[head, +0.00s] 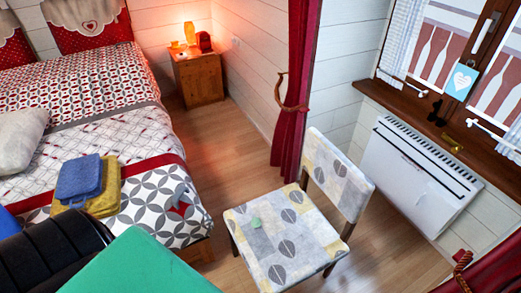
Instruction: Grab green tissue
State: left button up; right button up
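A small green piece (256,223), which looks like the green tissue, lies on the seat of the patterned chair (285,255). It is small in the head view, and its folds cannot be made out. A large flat green surface (140,268) fills the bottom edge, close to the camera; I cannot tell what it belongs to. Neither of my grippers shows in the head view.
The bed (110,135) stands at the left with a blue folded towel (80,178) on a yellow one (104,197). A black ribbed object (45,258) is at lower left. A heater (420,178) hangs under the window. Wooden floor (225,120) is clear between bed and chair.

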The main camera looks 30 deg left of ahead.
aim_at(256, 223)
jog(key=u, duration=0.35)
jog(key=k+u, duration=0.15)
jog(key=u, duration=0.55)
jog(key=j+z, duration=0.1)
jog(key=z, duration=0.4)
